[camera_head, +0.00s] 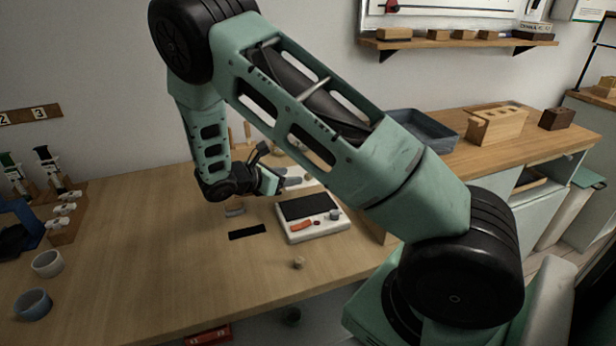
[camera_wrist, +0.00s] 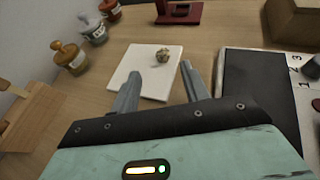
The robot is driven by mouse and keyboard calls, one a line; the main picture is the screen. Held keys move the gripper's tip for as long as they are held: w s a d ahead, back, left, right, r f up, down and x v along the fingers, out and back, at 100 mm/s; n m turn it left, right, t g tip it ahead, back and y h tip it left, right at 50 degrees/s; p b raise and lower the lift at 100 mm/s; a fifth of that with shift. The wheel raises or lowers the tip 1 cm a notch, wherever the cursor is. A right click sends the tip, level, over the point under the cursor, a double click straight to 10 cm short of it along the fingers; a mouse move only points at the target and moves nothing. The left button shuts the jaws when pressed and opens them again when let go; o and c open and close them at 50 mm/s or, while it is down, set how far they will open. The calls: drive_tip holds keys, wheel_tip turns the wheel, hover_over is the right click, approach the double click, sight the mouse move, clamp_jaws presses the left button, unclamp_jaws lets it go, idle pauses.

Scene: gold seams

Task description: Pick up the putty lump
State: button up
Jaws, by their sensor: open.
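A small brownish, mottled lump (camera_wrist: 162,56), apparently the putty lump, sits on a square white tile (camera_wrist: 148,68) in the wrist view. My gripper (camera_wrist: 160,68) is open and empty, its two grey fingers spread apart. The lump appears between and beyond the fingertips, not touched by them. In the head view my gripper (camera_head: 272,181) hangs over the back part of the workbench, and my own arm covers much of the area behind it. A small beige piece (camera_head: 298,263) lies near the bench's front edge; I cannot tell what it is.
A white tray with a dark panel (camera_head: 308,208) and small coloured pieces stands right of my gripper. A black strip (camera_head: 247,232) lies beside it. The bench's left middle is clear.

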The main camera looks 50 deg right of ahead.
sight(305, 176)
drive_tip(key=shift+s+p+x, duration=0.2)
drive_tip(key=shift+p+x, duration=0.15)
drive_tip(key=shift+x, duration=2.35)
clamp_jaws()
